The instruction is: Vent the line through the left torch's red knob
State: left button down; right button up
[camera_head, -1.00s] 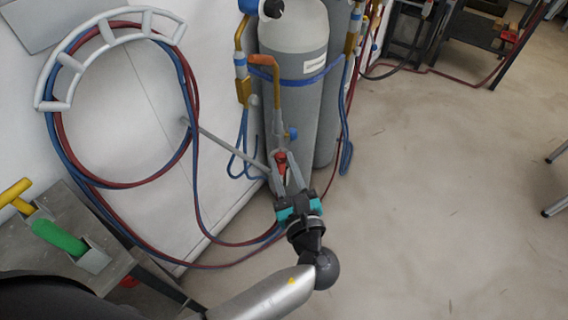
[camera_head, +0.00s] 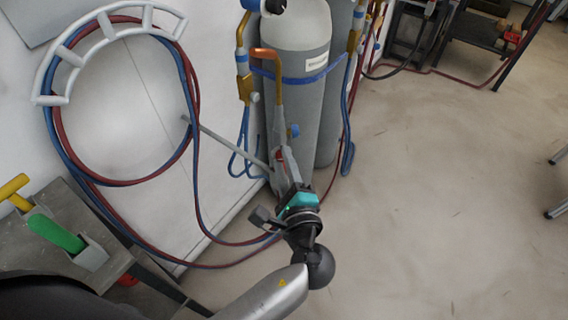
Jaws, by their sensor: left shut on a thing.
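The left torch (camera_head: 267,54) has a copper-coloured bent tip and hangs in front of the grey gas cylinder, on a grey rod from the wall. Its blue knob (camera_head: 294,131) shows on the right side of its body. The red knob (camera_head: 279,154) is low on the torch and mostly hidden by my left gripper (camera_head: 281,160). That gripper comes up from below, is turned on its axis, and is shut on the red knob. My right gripper is not in view.
Grey cylinders (camera_head: 318,108) with a blue strap stand behind the torch. Red and blue hoses (camera_head: 198,190) loop from a wall hanger (camera_head: 98,30). A side table (camera_head: 60,255) with yellow and green handles stands at left.

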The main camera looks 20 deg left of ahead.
pick_arm(q)
jog(key=shift+f+n, duration=0.1)
jog(key=shift+n, duration=0.5)
jog(key=c, duration=0.6)
grip_release()
